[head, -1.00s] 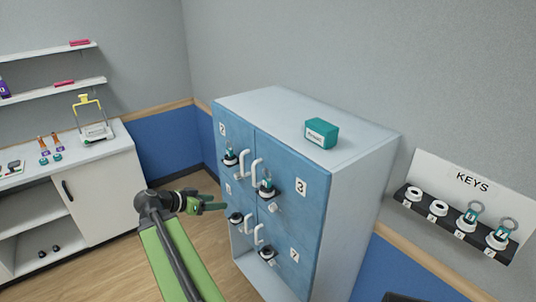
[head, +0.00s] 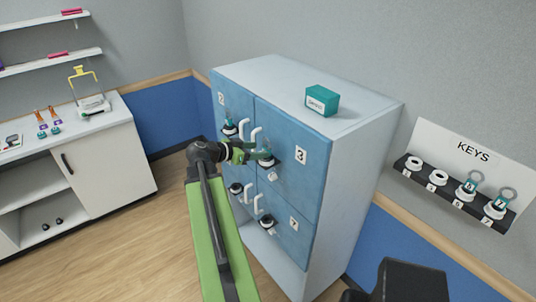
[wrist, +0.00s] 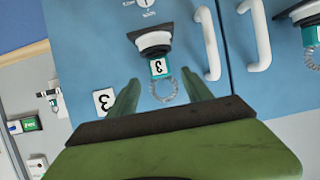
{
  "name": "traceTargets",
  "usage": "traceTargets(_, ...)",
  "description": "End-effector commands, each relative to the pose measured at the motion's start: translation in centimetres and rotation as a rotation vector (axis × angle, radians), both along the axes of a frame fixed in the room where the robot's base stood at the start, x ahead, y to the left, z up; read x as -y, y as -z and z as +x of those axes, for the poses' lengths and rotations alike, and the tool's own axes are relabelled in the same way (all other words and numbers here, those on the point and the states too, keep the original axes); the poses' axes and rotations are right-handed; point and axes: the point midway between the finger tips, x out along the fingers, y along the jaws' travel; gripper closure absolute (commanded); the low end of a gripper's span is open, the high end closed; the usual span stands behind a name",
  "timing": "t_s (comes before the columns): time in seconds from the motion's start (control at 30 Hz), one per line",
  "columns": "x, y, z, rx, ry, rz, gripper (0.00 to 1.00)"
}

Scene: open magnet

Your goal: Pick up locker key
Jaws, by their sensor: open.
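A locker key with a teal tag marked 3 (wrist: 159,68) and a round ring (wrist: 164,91) hangs from a black and white lock (wrist: 152,42) on a blue locker door (wrist: 85,35). My gripper (wrist: 160,78) is open, with one green finger on each side of the key's ring; no contact is visible. In the head view my gripper (head: 262,156) is at the upper right door, left of the 3 label (head: 300,155), and partly covers that lock and key.
White door handles (head: 257,142) stand out close to my gripper. A teal box (head: 322,101) sits on the locker top. A KEYS rack (head: 455,185) hangs at the right, with two teal-tagged keys.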

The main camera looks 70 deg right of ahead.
Motion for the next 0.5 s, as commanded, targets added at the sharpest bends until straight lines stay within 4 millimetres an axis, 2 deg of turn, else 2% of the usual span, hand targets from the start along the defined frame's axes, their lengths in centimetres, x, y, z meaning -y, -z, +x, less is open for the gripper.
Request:
traceTargets(0.17, 0.4, 0.2, -0.2, 0.000, -0.001, 0.000, 0.42)
traceTargets(0.4, 3.4, 1.8, -2.1, 0.001, 0.002, 0.001, 0.42)
traceTargets(0.5, 4.2, 2.0, -2.6, 0.001, 0.000, 0.001, 0.42)
